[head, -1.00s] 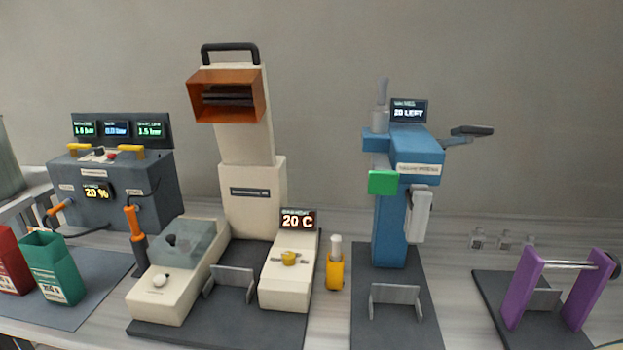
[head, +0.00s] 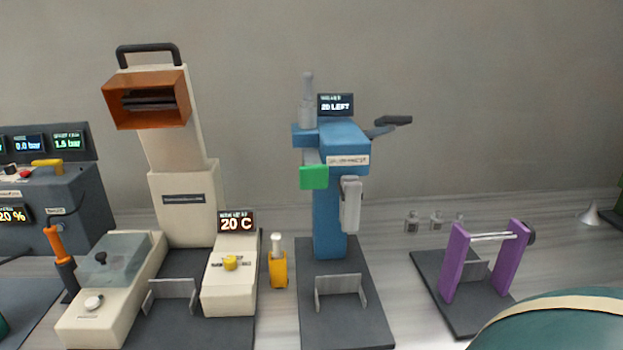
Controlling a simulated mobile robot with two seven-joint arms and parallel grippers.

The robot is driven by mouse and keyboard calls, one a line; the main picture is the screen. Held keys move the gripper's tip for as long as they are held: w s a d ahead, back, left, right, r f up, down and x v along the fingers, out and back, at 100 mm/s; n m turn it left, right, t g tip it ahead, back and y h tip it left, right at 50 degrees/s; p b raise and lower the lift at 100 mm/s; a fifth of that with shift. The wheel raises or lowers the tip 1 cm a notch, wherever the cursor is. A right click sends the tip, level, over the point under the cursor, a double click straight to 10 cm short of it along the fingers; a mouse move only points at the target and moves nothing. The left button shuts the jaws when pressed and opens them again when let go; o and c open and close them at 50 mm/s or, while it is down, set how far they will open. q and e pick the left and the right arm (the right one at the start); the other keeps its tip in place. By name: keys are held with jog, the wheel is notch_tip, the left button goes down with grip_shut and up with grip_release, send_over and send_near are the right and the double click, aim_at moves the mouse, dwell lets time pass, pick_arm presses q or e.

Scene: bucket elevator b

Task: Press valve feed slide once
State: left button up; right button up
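The blue press (head: 328,215) stands on a dark base plate near the middle of the head view. Its small display (head: 335,104) reads "20 LEFT". A green block (head: 314,177) sticks out at the front left of its head; it looks like the feed slide, though no readable label confirms this. A grey lever with a dark grip (head: 393,120) extends to the right. A clear grey tube (head: 307,100) stands on top, and a pale grey part (head: 350,205) hangs at the front right. Neither gripper is in view, and nothing touches the press.
The cream machine (head: 185,205) with an orange hopper and "20 C" display stands left of the press. A yellow holder (head: 278,270) stands between them. A purple stand (head: 455,265) is at right. A large teal rounded shape (head: 560,325) covers the lower right corner; I cannot tell what it is.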

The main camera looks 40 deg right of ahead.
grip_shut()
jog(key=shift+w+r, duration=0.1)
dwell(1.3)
